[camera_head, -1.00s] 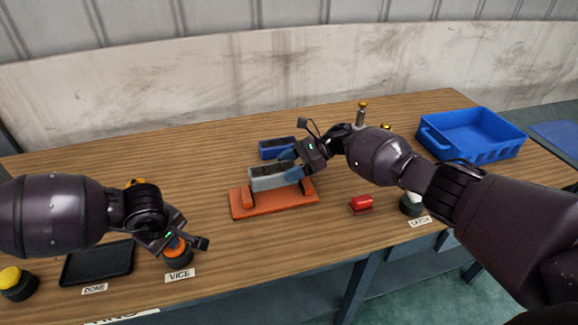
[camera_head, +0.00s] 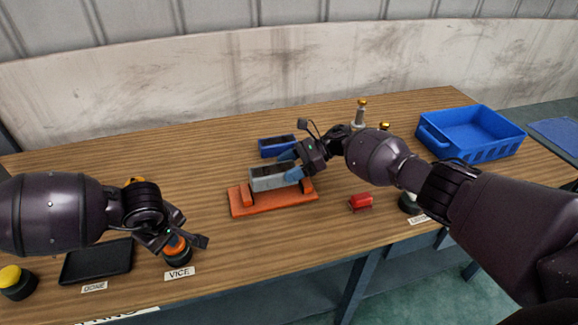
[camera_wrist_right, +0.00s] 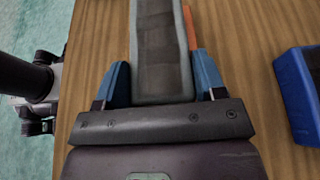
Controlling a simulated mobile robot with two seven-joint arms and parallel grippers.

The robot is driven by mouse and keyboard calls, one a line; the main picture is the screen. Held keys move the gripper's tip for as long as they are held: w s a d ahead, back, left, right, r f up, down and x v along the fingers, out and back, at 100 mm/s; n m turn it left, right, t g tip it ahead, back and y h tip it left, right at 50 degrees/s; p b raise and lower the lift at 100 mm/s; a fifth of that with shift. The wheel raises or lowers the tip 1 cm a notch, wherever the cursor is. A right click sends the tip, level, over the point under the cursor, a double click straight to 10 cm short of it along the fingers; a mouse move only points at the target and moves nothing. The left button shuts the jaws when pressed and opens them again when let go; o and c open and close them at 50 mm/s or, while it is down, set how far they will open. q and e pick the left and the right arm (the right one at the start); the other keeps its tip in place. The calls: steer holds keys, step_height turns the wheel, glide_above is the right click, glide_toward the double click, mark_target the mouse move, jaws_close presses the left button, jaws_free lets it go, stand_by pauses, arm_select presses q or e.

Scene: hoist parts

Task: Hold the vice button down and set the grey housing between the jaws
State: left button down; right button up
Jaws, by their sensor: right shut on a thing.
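The grey housing (camera_head: 268,179) sits at the orange vice (camera_head: 274,204), between its two upright jaws as far as the head view shows. Whether it rests on the vice bed I cannot tell. My right gripper (camera_head: 290,165) is shut on the right end of the housing. In the right wrist view the blue fingers (camera_wrist_right: 162,82) lie on either side of the housing (camera_wrist_right: 160,45). My left gripper (camera_head: 185,243) is over the orange vice button (camera_head: 176,250), at or touching its top; its finger opening is unclear.
A blue housing (camera_head: 274,146) lies just behind the vice. A red part (camera_head: 360,202) lies to its right. A blue crate (camera_head: 470,133) stands at the back right. A black tray (camera_head: 97,262) and a yellow button (camera_head: 14,280) are at the front left.

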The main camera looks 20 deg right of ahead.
arm_select(q)
steer(key=shift+f, duration=0.1)
arm_select(e)
steer(key=shift+f, duration=1.8)
